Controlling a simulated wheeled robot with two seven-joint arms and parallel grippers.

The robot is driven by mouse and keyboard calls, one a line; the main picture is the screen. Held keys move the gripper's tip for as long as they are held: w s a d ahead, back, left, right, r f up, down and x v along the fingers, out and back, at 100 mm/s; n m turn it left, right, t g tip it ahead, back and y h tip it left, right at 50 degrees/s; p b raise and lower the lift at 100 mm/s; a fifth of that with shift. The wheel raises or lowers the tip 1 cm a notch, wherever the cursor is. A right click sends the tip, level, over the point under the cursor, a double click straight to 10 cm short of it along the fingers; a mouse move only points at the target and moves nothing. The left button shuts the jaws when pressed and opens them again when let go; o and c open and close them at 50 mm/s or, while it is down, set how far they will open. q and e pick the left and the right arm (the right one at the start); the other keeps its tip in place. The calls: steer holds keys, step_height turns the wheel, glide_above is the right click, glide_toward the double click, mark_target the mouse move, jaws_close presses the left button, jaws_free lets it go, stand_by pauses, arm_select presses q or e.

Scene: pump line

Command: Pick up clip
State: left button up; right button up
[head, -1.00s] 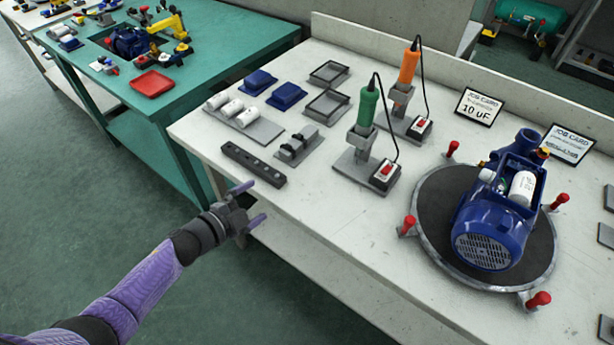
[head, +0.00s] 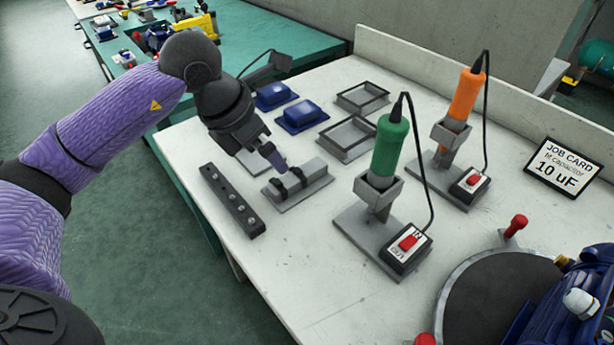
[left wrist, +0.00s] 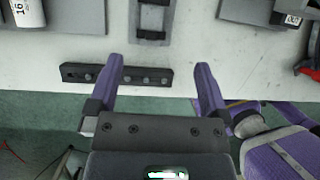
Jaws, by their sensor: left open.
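Two black clips (head: 290,181) sit side by side on a grey holder (head: 318,182) near the left end of the white table. In the left wrist view the holder (left wrist: 152,20) is at the top middle, and a dark clip (left wrist: 153,35) shows across it. My left gripper (head: 273,158) hangs over the holder area, pointing down; one purple finger shows in the head view. In the left wrist view the left gripper (left wrist: 157,85) is open with nothing between its fingers; the clips lie beyond the fingertips. My right gripper is in neither view.
A black bar with studs (head: 232,200) lies left of the holder. The green-handled tool (head: 390,145) and orange-handled tool (head: 467,95) stand to the right with cords. Blue covers (head: 301,115) and grey frames (head: 347,137) lie behind.

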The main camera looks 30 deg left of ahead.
mark_target(277, 181)
arm_select(q)
steer(key=b+x, duration=0.1)
steer(key=x, duration=0.2)
steer(key=a+b+x, duration=0.1)
steer(key=b+x, duration=0.1)
steer(key=x, duration=0.1)
steer(key=s+b+x, duration=0.1)
steer(key=x, duration=0.2)
steer(key=shift+a+f+b, duration=0.15)
steer(key=shift+f+b, duration=0.15)
steer(key=shift+f, duration=0.15)
steer(key=shift+w+f, duration=0.15)
steer(key=shift+f, duration=0.05)
steer(key=shift+r, duration=0.15)
steer(key=shift+c, duration=0.4)
steer(key=c, duration=1)
steer(key=shift+y, duration=0.3)
steer(key=shift+c, duration=1)
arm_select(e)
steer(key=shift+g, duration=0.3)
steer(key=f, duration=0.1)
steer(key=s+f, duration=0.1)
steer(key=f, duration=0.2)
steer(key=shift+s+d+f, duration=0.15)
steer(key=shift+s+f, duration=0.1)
